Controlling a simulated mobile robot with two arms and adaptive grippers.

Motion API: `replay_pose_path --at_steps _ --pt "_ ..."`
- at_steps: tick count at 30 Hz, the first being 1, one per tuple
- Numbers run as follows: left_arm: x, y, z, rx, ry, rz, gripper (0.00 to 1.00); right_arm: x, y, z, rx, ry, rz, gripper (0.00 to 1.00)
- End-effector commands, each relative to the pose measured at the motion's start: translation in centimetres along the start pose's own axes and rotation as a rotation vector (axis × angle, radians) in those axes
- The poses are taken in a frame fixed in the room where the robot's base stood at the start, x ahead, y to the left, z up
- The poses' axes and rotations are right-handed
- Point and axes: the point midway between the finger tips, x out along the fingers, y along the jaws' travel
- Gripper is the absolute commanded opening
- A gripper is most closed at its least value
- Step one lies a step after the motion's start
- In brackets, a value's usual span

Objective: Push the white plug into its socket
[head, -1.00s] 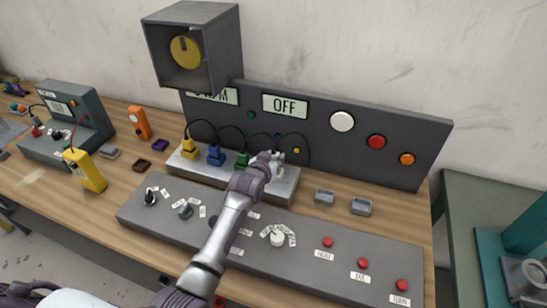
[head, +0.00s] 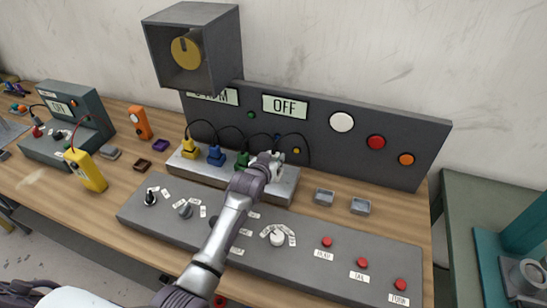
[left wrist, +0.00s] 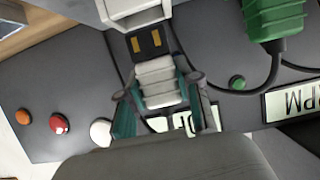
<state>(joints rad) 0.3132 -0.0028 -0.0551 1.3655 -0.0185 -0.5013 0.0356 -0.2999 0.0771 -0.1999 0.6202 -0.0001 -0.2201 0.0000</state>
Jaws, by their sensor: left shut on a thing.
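My left gripper (head: 274,160) reaches over the right end of the grey socket strip (head: 285,188). In the left wrist view its teal fingertips (left wrist: 160,98) are shut on the ribbed body of the white plug (left wrist: 157,80). A dark end with two gold contacts (left wrist: 147,42) shows between the plug's body and the white socket (left wrist: 136,12) at the top edge. The plug looks in line with the socket, slightly tilted in the picture; the contact face stays visible. In the head view the gripper hides most of the plug and its socket. My right gripper is out of view.
Yellow (head: 190,148), blue (head: 215,155) and green (head: 242,160) plugs stand on the strip to the left, with black cables behind. The back panel (head: 320,150) rises close behind. A grey control panel (head: 330,265) lies in front. Two small trays (head: 325,196) sit right.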

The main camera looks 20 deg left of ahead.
Motion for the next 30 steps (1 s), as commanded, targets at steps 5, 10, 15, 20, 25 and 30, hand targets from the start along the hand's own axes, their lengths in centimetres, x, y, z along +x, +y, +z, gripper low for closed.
replay_pose_path --at_steps 5,10,15,20,25,30 --pt "0.0 0.0 0.0 0.000 0.001 0.000 0.00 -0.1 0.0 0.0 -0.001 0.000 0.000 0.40" --pt "0.0 0.0 0.0 0.000 0.001 0.000 0.00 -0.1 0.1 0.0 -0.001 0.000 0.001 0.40" --pt "0.1 0.0 0.3 0.000 0.001 0.000 0.00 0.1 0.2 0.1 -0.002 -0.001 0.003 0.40" --pt "0.3 0.0 0.7 0.000 0.001 0.000 0.00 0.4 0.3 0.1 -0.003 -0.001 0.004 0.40" --pt "0.5 0.0 1.1 0.000 0.001 0.000 0.00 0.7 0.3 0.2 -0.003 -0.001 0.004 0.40" --pt "0.6 0.0 1.5 0.000 0.001 0.000 0.00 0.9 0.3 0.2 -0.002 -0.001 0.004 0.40"
